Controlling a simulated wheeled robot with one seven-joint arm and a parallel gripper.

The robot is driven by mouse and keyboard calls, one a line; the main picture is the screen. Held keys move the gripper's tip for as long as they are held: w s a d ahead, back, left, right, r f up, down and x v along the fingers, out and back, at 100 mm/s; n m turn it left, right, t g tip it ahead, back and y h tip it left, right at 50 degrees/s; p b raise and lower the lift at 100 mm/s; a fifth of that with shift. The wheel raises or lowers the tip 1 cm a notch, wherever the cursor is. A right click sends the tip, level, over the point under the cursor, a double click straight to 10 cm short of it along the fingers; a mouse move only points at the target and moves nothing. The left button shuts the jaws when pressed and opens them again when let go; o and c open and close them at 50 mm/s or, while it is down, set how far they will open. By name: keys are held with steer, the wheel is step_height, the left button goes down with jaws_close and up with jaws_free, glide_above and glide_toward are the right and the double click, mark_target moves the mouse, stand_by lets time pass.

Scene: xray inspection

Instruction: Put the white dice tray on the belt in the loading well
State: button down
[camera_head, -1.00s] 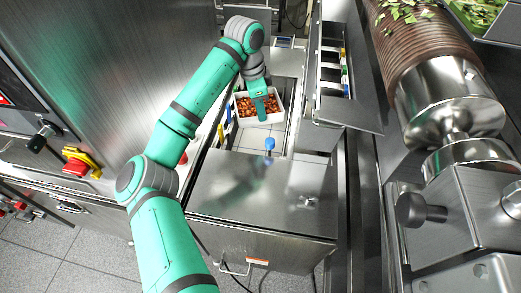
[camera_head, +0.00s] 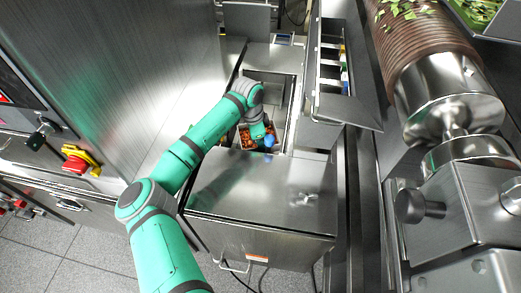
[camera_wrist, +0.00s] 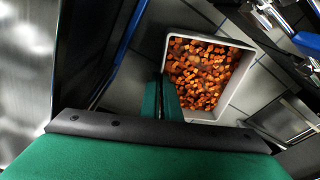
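The white dice tray (camera_wrist: 212,39) is full of orange-brown cubes in the wrist view. My gripper (camera_wrist: 166,98) has its green fingers at the tray's near-left wall and appears shut on it. In the head view the tray (camera_head: 247,147) shows only in part, behind my arm, towards the near end of the loading well (camera_head: 273,78). Pale panels with dark seams, which look like the belt (camera_wrist: 262,90), lie under and around the tray in the wrist view. I cannot tell whether the tray touches them.
A flat steel cover (camera_head: 255,190) lies in front of the well. A steel cabinet wall (camera_head: 150,70) rises on the left, and an open steel panel (camera_head: 345,105) stands on the right.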

steer(key=shift+f, duration=1.85)
steer(key=shift+a+f, duration=0.1)
steer(key=shift+f, duration=0.05)
steer(key=c, duration=2)
jaws_free()
steer(key=r, duration=0.4)
steer(key=a+r, duration=0.1)
steer(key=r, duration=0.7)
steer(key=shift+s+a+r, duration=0.1)
steer(key=shift+s+a, duration=0.15)
steer(key=shift+a, duration=0.05)
